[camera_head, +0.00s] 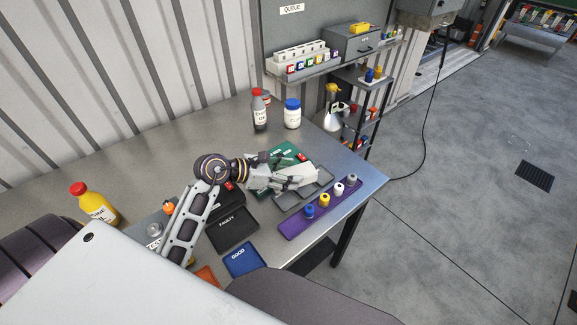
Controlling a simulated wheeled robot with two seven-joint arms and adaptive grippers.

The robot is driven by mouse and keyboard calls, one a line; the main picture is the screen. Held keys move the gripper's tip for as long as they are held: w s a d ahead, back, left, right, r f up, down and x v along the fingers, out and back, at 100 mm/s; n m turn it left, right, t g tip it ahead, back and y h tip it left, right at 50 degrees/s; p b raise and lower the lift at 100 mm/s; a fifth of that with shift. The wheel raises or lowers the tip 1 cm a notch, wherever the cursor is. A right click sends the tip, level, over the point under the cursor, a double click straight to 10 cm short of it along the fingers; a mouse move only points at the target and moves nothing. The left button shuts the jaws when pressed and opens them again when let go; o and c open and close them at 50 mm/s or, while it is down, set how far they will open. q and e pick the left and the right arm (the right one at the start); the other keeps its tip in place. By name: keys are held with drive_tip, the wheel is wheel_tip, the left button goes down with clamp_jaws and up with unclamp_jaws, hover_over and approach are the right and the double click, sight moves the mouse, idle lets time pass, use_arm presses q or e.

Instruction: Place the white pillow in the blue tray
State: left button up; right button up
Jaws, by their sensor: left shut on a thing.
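My left gripper (284,176) reaches over the middle of the metal bench and is shut on a pale thing at its fingertips, which looks like the white pillow (304,173). The pillow is above or at the grey tray and the green board; I cannot tell whether it touches them. The blue tray (242,260), marked GOOD, lies near the bench's front edge, left of and nearer than the gripper. It looks empty. My right gripper is not in view.
A black tray (233,236) marked FAULTY lies behind the blue tray. A purple rack (322,207) with several capped vials stands to the right. A grey tray (317,188) and green board (287,153) lie near the gripper. Bottles (292,115) stand at the back.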

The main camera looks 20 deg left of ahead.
use_arm(q)
drive_tip(key=shift+s+f+n+t+y, duration=0.25)
drive_tip(key=shift+f+n+t+y, duration=0.15)
drive_tip(key=shift+f, duration=0.2)
drive_tip(key=shift+s+f+n+t+y, duration=0.2)
drive_tip(key=shift+f+n+y, duration=0.1)
drive_tip(key=shift+f+n, duration=0.25)
drive_tip(key=shift+s+a+f+n+y, duration=0.35)
drive_tip(key=shift+f+n+y, duration=0.1)
drive_tip(key=shift+f+y, duration=0.15)
